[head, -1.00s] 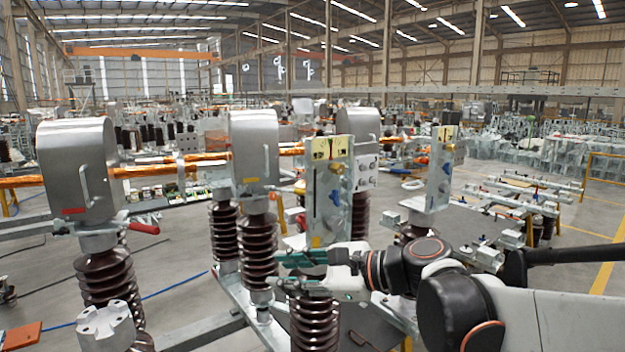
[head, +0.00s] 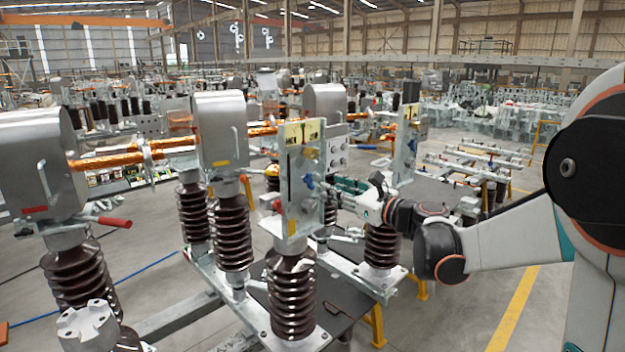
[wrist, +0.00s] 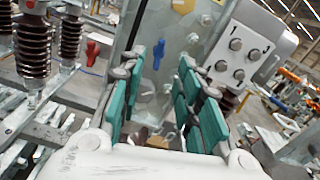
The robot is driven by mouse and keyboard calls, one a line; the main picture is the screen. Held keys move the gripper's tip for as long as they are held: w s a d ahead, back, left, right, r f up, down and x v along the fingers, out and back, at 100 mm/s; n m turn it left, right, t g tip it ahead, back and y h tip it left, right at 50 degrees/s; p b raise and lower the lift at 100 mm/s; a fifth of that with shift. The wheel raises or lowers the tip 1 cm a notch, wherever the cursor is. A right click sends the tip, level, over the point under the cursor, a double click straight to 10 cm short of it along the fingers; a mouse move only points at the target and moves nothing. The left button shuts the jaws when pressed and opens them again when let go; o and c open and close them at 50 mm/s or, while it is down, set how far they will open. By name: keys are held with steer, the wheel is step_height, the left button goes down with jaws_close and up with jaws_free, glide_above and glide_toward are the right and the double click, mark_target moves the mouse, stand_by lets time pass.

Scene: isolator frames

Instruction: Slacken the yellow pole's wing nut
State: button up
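The middle pole (head: 222,130) bears a yellow-orange label on its grey metal housing. To its right, an upright metal plate with yellow top patches (head: 305,200) stands on a brown ribbed insulator. A blue wing nut (head: 308,181) sits on this plate; a blue wing nut also shows in the wrist view (wrist: 158,54). My gripper (head: 338,185) is just right of the plate, at about the nut's height. In the wrist view my gripper (wrist: 160,85) has its teal fingers spread, with the blue nut beyond them, between their lines. I see no contact. Which pole the plate belongs to is unclear.
A red-labelled pole (head: 40,170) with a red handle (head: 115,222) stands at the left. Another plate with a blue nut (head: 405,150) stands at the right. A plate with several bolts (wrist: 235,55) is close to the right finger. Open floor (head: 460,310) lies at the lower right.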

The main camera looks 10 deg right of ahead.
mark_target(312, 179)
steer(key=p+x, duration=0.1)
steer(key=x, duration=0.7)
steer(key=shift+w+a, duration=0.15)
steer(key=shift+w, duration=0.15)
steer(key=shift+c, duration=0.6)
jaws_close()
